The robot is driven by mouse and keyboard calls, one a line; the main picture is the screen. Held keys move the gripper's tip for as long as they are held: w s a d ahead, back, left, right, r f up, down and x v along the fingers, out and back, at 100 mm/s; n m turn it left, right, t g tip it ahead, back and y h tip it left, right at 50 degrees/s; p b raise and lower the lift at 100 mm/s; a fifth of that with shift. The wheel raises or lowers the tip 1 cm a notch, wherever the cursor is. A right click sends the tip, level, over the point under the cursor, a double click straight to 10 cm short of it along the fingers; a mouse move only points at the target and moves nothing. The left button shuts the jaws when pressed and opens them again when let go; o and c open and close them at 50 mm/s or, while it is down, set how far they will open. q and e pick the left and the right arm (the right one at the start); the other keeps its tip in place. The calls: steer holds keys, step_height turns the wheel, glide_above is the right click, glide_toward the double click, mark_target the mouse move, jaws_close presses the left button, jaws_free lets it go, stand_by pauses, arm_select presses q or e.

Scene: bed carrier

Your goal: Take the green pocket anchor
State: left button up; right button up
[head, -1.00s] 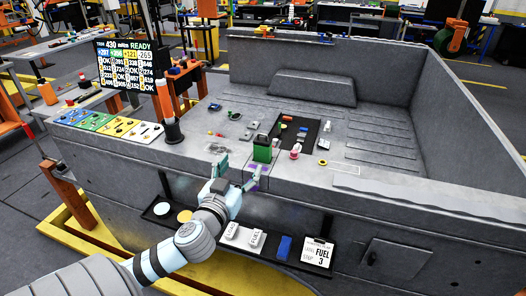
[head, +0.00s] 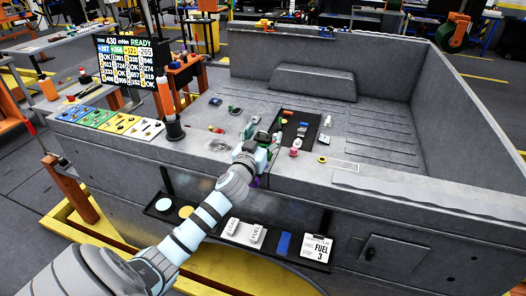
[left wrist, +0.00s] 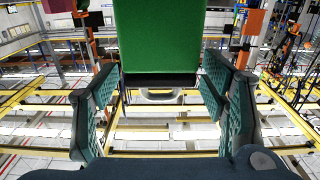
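The green pocket anchor fills the top middle of the left wrist view as a green block (left wrist: 158,38) with a darker lower edge and a pale rounded part beneath it. My left gripper (left wrist: 161,80) is open, with one finger on each side of the block. The fingertips are close to its sides; I cannot tell whether they touch. In the head view my left gripper (head: 261,141) is at the front ledge of the grey bed and hides most of the anchor. My right gripper is not in view.
A dark tray (head: 301,124) with small parts lies just behind the gripper. A red-and-white piece (head: 294,152) and a yellow ring (head: 321,160) are to its right. A black shelf (head: 275,257) hangs below the ledge.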

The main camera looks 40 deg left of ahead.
arm_select(q)
steer(key=shift+s, duration=0.1)
jaws_close()
steer(key=shift+r, duration=0.15)
